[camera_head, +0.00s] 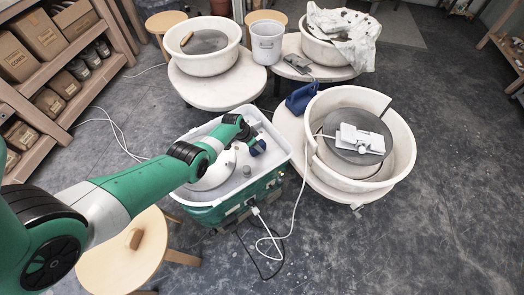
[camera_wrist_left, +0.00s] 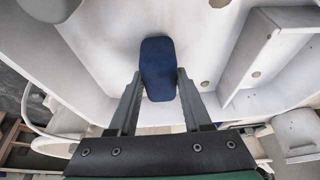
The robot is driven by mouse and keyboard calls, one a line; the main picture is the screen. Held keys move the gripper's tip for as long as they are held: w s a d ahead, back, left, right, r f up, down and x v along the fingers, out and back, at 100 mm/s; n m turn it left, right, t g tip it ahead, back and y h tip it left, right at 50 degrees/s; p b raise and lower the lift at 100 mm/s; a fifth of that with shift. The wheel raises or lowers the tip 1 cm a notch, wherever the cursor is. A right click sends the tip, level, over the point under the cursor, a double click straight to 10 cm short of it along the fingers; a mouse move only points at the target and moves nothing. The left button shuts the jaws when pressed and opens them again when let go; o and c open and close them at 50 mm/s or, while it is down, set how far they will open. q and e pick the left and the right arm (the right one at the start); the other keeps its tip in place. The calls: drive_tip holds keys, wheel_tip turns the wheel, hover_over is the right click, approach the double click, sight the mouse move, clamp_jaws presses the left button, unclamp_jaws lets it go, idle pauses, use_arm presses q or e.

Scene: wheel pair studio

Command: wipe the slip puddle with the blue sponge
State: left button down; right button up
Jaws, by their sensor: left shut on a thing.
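The dark blue sponge (camera_head: 258,148) is between the fingers of my left gripper (camera_head: 250,140), over the right part of the white basin of the green-bodied wheel (camera_head: 196,215). In the left wrist view the sponge (camera_wrist_left: 158,62) sticks out past the fingertips of my left gripper (camera_wrist_left: 158,84), which is shut on it. White basin surface lies behind it; I cannot tell whether the sponge touches it. My left arm covers part of the basin and its pale round wheel head (camera_head: 215,172). I cannot make out a slip puddle. My right gripper is not in view.
A wheel with a split cream basin (camera_head: 402,150) and a blue container (camera_head: 302,98) stand to the right. A grey bucket (camera_head: 267,42) and two more wheels are behind. A wooden stool (camera_head: 120,262) is in front. White cables (camera_head: 295,205) hang beside the green wheel.

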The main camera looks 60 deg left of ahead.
use_arm(q)
drive_tip(key=shift+s+a+f+b, duration=0.1)
drive_tip(key=shift+a+f+b, duration=0.05)
drive_tip(key=shift+a+b, duration=0.25)
drive_tip(key=a, duration=0.1)
drive_tip(key=a+b, duration=0.2)
drive_tip(key=shift+s+a, duration=0.1)
drive_tip(key=shift+s, duration=0.15)
drive_tip(key=shift+p+v, duration=0.8)
drive_tip(key=shift+w+f+b, duration=0.1)
drive_tip(key=shift+w+b, duration=0.15)
drive_tip(key=shift+b, duration=0.1)
